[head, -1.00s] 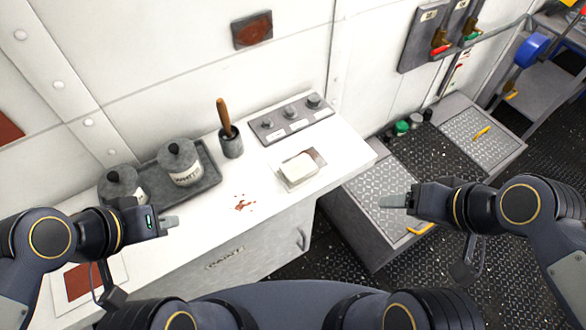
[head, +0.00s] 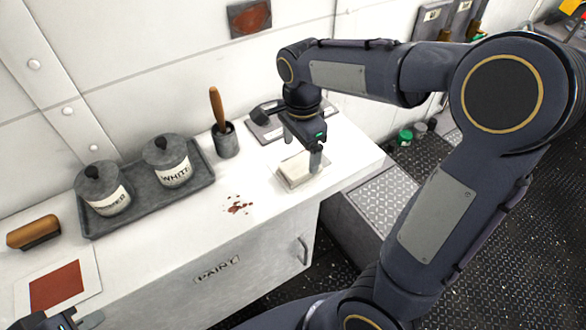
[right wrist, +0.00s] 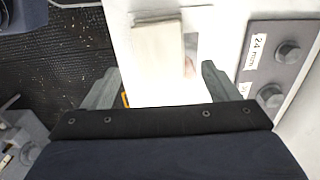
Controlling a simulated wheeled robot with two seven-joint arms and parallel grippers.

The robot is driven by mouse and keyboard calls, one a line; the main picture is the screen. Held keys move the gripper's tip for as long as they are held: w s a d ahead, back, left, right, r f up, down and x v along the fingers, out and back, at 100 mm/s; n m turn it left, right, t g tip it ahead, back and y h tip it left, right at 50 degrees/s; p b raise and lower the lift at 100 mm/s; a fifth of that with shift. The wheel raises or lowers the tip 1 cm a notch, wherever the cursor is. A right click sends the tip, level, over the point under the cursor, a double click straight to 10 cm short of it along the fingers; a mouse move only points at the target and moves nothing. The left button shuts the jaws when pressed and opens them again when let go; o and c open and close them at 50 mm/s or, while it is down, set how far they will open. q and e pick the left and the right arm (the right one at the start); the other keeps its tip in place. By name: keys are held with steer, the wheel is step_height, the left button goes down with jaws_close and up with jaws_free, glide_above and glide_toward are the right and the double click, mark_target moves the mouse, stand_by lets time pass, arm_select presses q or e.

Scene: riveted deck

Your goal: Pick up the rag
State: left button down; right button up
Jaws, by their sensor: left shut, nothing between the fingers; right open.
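The rag (head: 296,171) is a folded off-white pad lying on a small shiny plate (head: 290,186) on the white counter, right of the red-brown spots. It also shows at the top of the right wrist view (right wrist: 157,48), ahead of the fingers. My right gripper (head: 302,148) is open above the rag, fingers pointing down, with nothing between them; it partly covers the rag's far side in the head view. My left gripper (head: 92,321) is shut and empty at the bottom left edge, mostly cut off, beside a card with a red-brown square (head: 55,287).
A grey tray (head: 150,208) holds two lidded pots. A cup (head: 227,142) with a wooden-handled tool stands right of it. A brush (head: 34,233) lies at the far left. Counter front is clear around the spots (head: 238,207).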

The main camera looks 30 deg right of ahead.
mark_target(300, 164)
step_height(300, 164, down, 5)
steer(key=shift+w+f, duration=0.1)
steer(key=shift+f, duration=0.05)
steer(key=shift+c, duration=0.3)
steer(key=c, duration=1)
